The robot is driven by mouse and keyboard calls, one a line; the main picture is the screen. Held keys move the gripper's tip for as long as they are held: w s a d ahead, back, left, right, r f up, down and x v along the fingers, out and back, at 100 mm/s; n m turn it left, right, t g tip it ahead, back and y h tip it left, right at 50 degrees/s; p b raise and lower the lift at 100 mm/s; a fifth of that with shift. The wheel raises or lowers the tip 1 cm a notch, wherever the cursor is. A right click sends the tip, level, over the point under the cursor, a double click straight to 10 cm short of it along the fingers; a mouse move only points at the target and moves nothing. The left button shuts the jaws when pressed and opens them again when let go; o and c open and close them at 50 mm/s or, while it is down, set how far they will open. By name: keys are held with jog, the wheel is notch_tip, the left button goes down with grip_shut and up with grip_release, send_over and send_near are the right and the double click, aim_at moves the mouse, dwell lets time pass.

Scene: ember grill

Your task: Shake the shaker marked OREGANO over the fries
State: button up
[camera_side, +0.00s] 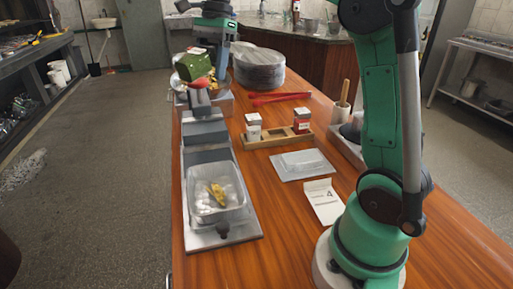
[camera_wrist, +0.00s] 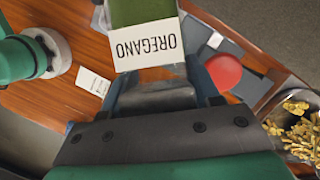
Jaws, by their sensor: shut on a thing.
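The green shaker (camera_wrist: 145,12) has a white label reading OREGANO, upside down in the wrist view. My gripper (camera_wrist: 165,85) is shut on it. In the side view my gripper (camera_side: 220,62) is at the far end of the table, with the green shaker (camera_side: 192,66) held tilted, above a cluttered area. In the side view the fries are hard to make out.
A wooden rack (camera_side: 270,141) holds a white-labelled shaker (camera_side: 253,128) and a red one (camera_side: 302,121), with a gap between. A red round thing (camera_wrist: 224,72) is beside my gripper. A clear tub (camera_side: 207,213) with yellow food stands in front. Red tongs (camera_side: 280,98) lie mid-table.

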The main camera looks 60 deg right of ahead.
aim_at(196, 63)
jog(key=a+y, duration=0.1)
jog(key=a, duration=0.1)
jog(key=s+a+r+m+t+y, duration=0.1)
jog(key=a+y, duration=0.2)
jog(key=shift+s+a+r+m+t, duration=0.3)
jog(key=shift+s+a+r, duration=0.1)
jog(key=s+a+r+y, duration=0.2)
jog(key=a+y, duration=0.1)
jog(key=a, duration=0.1)
jog(key=shift+s+a+f+t+y, duration=0.15)
jog(key=shift+f+y, duration=0.5)
jog(key=shift+f, duration=4.3)
jog(key=shift+w+d+f+t+y, duration=0.2)
jog(key=shift+f+y, duration=0.45)
jog(key=shift+f, duration=4.3)
jog(key=shift+r, duration=0.1)
jog(key=shift+r, duration=2.45)
